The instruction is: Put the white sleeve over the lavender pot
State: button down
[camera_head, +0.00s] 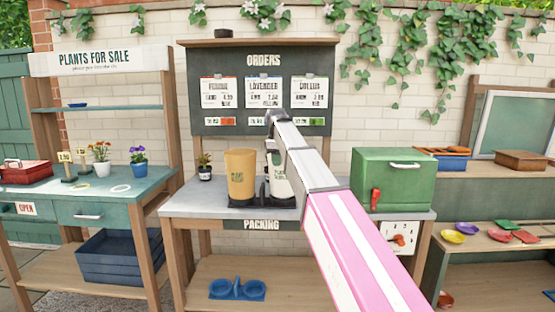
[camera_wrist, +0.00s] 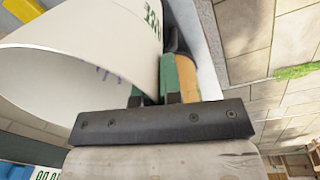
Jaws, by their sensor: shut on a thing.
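The white sleeve (camera_head: 279,180), with green lettering, is upright on or just above the packing bench, partly hidden by my arm. In the wrist view the sleeve (camera_wrist: 85,45) fills the upper left, with its wide opening toward the lower left. My gripper (camera_wrist: 165,78) is shut on the sleeve's wall near the rim. Small purple tips (camera_wrist: 108,76) show at the sleeve's opening; they look like lavender flowers. I cannot make out the lavender pot itself, so I cannot tell how far down the sleeve sits around it.
A tan sleeve (camera_head: 240,178) stands close left of the white one, with a small dark potted plant (camera_head: 205,171) beyond it. A green box (camera_head: 392,179) stands on the right of the packing bench (camera_head: 190,204). A blue pot with purple flowers (camera_head: 138,169) is on the left bench.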

jog(key=c, duration=1.2)
grip_release()
jog(key=shift+r, duration=0.1)
notch_tip(320, 180, up, 11)
jog(key=shift+s+a+f, duration=0.2)
jog(key=shift+s, duration=0.15)
jog(key=shift+s, duration=0.1)
